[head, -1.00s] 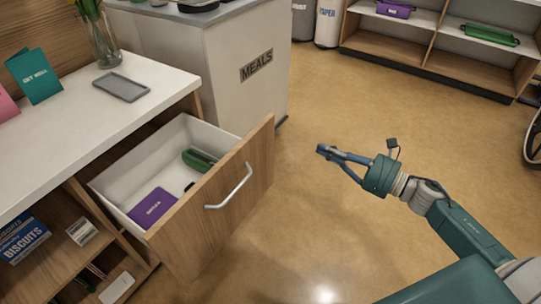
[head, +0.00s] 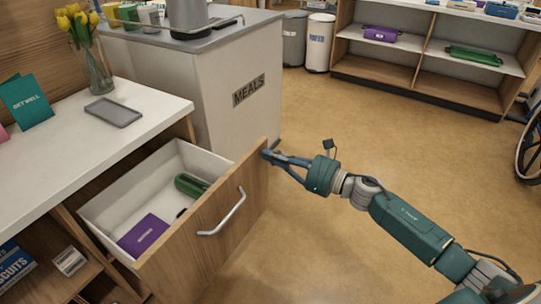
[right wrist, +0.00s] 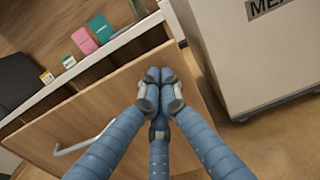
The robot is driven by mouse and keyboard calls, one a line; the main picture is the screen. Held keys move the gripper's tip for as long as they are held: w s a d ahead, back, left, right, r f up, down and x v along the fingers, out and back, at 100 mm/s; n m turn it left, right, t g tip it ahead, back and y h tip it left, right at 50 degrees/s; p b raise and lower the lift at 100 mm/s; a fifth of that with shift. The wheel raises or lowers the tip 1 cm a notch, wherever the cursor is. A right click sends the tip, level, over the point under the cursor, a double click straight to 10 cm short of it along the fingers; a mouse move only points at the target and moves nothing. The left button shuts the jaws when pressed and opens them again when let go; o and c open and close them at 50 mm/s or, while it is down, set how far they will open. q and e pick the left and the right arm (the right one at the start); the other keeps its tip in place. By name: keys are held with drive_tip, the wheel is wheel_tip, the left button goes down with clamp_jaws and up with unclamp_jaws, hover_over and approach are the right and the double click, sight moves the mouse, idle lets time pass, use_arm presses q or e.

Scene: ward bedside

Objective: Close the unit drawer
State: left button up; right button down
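The unit drawer (head: 150,165) is pulled out of the bedside unit and stands open. Its wooden front (head: 215,235) carries a silver bar handle (head: 224,213). My right gripper (head: 268,156) is at the far top corner of the drawer front, on its outer side, away from the handle. In the right wrist view its fingertips (right wrist: 157,78) are together against the background of the drawer front (right wrist: 95,110), with nothing seen between them. I cannot tell whether they touch the wood. My left gripper is not in view.
Inside the drawer lie a purple item (head: 143,234) and a green case (head: 190,185), below the rim. The unit top (head: 150,105) holds a grey tray (head: 113,112) and tulips in a vase. A MEALS cabinet (head: 215,110) stands just behind.

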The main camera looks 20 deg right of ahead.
drive_tip(key=shift+w+a, duration=0.15)
drive_tip(key=shift+w, duration=0.05)
idle(0.3)
